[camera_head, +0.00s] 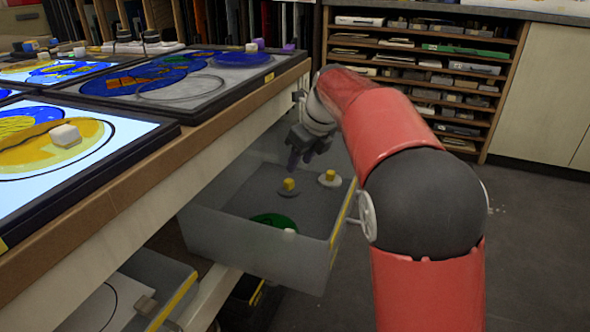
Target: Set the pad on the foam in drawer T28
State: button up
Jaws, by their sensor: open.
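An open grey drawer (305,262) sticks out below the bench, with a grey foam-like floor inside; I cannot read any drawer number. On that floor are a yellow block on a pale round base (289,185) near the middle and a similar yellow-topped piece on a white disc (329,178) to its right. A green oval piece (268,219) with a small white block (289,232) lies at the near end. I cannot tell which of these is the pad. My gripper (300,158) is open over the drawer's far part, above the pieces, and nothing shows between its fingers.
The wooden bench (150,170) on the left bears dark-framed painted glass panels (190,75) and small blocks. A lower open drawer (150,290) shows at the bottom left. A shelf rack (430,75) stands behind.

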jog(key=shift+p+v, duration=0.3)
jog(key=shift+v, duration=1.9)
